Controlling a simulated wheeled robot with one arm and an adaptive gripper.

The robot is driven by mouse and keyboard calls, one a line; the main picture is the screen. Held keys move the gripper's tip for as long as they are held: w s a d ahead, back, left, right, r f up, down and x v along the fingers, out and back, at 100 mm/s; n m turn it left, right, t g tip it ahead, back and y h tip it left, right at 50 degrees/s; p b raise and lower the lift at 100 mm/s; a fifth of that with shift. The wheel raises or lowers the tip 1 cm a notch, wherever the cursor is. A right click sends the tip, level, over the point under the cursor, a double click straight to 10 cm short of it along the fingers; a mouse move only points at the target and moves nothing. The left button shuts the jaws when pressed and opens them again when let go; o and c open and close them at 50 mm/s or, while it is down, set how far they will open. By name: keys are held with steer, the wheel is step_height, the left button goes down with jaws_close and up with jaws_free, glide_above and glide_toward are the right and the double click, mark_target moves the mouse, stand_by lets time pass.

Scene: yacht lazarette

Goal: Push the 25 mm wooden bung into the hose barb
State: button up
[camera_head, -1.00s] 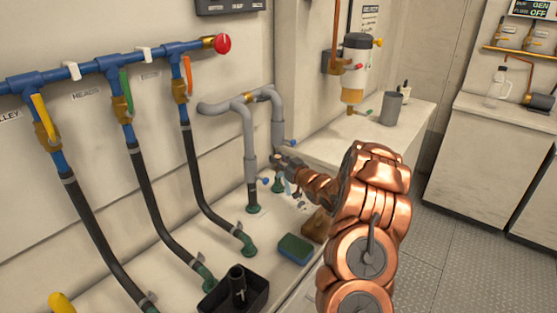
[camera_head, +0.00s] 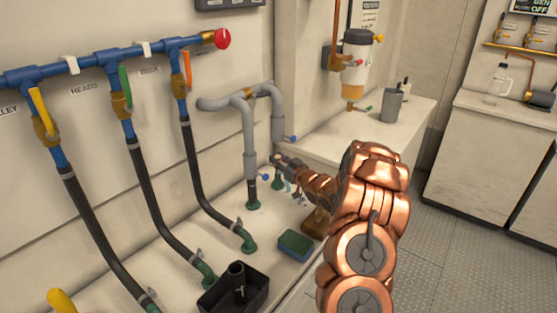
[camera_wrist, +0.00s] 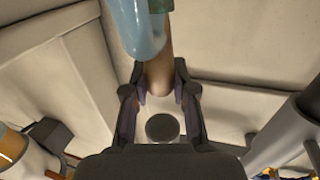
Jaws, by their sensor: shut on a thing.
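My gripper (camera_wrist: 161,100) is shut on a tan, round wooden bung (camera_wrist: 158,80), which extends from between the fingers toward the top of the wrist view. A green fitting (camera_wrist: 160,5), apparently the hose barb, shows at the top edge there, partly cut off. A pale blue, glossy, water-like shape (camera_wrist: 140,28) hangs beside and partly over the bung's far end, so I cannot tell whether bung and barb touch. In the head view my gripper (camera_head: 280,161) is small, just above a green fitting (camera_head: 278,183) on the ledge; the bung is not distinct there.
Black hoses (camera_head: 153,205) and a grey pipe (camera_head: 250,140) stand left of my gripper. A black tray (camera_head: 212,299), a green-blue sponge (camera_head: 295,242) and a brown block (camera_head: 314,222) lie in front. A white counter (camera_head: 350,140) with a grey cup (camera_head: 392,104) stands behind.

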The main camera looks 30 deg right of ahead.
steer(key=shift+f, duration=0.65)
steer(key=o, duration=0.9)
steer(key=shift+r, duration=0.1)
